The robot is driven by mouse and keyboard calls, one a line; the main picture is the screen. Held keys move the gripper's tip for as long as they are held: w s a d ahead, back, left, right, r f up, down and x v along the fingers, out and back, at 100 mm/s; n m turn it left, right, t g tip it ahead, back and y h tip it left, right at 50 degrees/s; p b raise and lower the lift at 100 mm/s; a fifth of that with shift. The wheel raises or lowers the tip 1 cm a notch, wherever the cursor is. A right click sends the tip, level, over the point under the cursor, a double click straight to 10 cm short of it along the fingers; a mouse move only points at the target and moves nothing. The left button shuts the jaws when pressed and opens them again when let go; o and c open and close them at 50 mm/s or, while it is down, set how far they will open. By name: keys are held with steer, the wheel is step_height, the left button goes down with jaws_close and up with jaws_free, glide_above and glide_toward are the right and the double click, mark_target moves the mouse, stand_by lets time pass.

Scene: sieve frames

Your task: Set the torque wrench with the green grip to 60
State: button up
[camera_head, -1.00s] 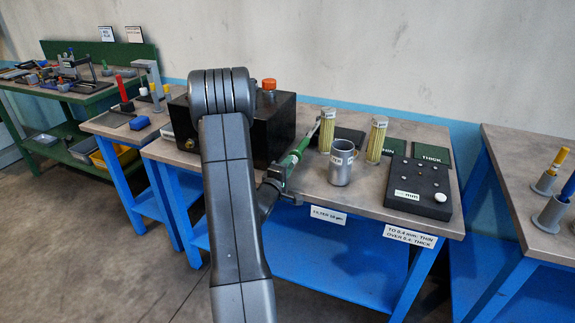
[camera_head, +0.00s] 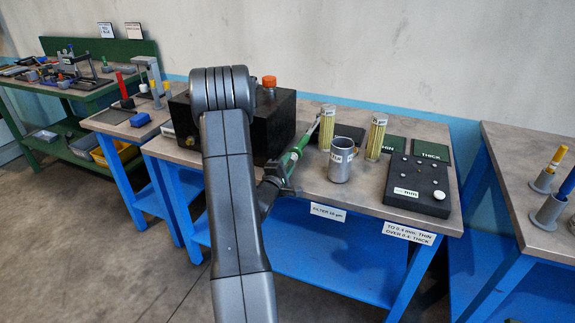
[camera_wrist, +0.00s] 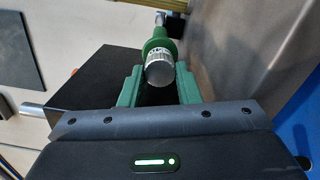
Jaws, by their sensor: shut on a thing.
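The torque wrench with the green grip (camera_head: 290,157) is held at the bench's front edge, its silver shaft slanting up and away to the right. My gripper (camera_head: 277,176) is shut on it near its close end. In the wrist view, the wrench's silver knurled end (camera_wrist: 159,71) and green collar show between the two fingers of my gripper (camera_wrist: 158,88). Small dark marks show on the silver part by the collar, but they are too small to read. My arm hides part of the bench behind it.
A black box with an orange cap (camera_head: 269,82) stands left of the wrench. A metal cup (camera_head: 341,162) and two yellow filters (camera_head: 326,127) (camera_head: 376,137) stand close on its right. A dark block (camera_head: 416,186) lies further right. Another bench (camera_head: 522,213) stands beyond a gap.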

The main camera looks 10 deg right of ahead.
steer(key=o, duration=1)
steer(key=b+v, duration=0.1)
steer(key=v, duration=1.3)
steer(key=shift+w+d, duration=0.15)
steer(key=p+x, duration=0.1)
steer(key=x, duration=1.2)
steer(key=shift+w+d, duration=0.15)
steer(key=shift+w, duration=0.1)
